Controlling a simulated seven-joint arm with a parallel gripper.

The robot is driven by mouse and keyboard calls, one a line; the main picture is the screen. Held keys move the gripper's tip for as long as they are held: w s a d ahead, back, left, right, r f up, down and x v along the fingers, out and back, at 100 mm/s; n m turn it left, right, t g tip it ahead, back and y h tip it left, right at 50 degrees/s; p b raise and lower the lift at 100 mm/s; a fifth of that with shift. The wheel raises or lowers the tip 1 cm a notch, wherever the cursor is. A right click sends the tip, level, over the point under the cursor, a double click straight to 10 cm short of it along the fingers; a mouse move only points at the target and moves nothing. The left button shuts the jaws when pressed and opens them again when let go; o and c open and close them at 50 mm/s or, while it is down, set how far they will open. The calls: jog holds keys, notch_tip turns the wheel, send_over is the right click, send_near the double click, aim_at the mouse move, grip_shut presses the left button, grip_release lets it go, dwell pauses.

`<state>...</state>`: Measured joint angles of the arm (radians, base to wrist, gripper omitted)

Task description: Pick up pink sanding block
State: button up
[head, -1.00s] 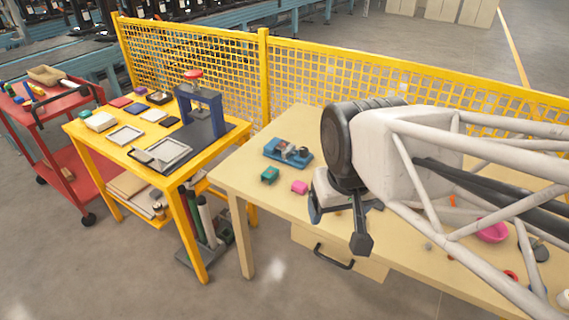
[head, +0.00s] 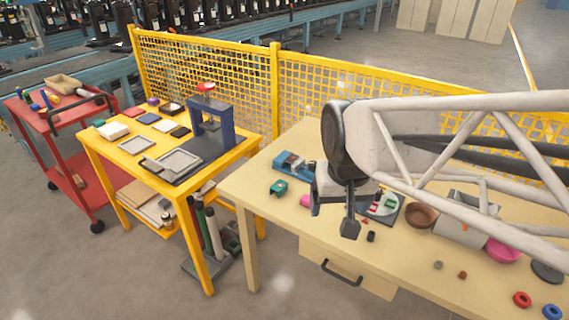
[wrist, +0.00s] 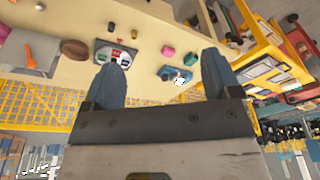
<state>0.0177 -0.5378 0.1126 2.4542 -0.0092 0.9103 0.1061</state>
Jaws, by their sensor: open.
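My gripper (head: 333,222) is open and empty, apart from the block. Its two fingers also show in the wrist view (wrist: 166,64), spread wide. How high they are above the table is hard to tell.
A teal block (head: 278,188) lies left of the pink one, and a blue vise-like fixture (head: 292,163) stands behind. A dark plate with a round dial (head: 382,205), a brown bowl (head: 421,215) and a pink bowl (head: 503,250) are to the right. Yellow mesh fencing (head: 400,95) runs behind.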

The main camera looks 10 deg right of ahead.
jog(key=w+d+f+m, duration=0.15)
jog(key=w+f, duration=0.25)
jog(key=w, duration=0.8)
jog(key=m+g, duration=0.2)
jog(key=m, duration=0.4)
send_over(308, 198)
jog(key=f, duration=1.8)
jog(key=shift+s+f, duration=0.2)
jog(key=shift+s, duration=0.1)
jog(key=shift+w+d+f, duration=0.15)
jog(key=shift+w+f, duration=0.1)
jog(key=shift+f, duration=0.1)
jog(key=shift+f, duration=1.3)
jog(key=shift+f, duration=2.6)
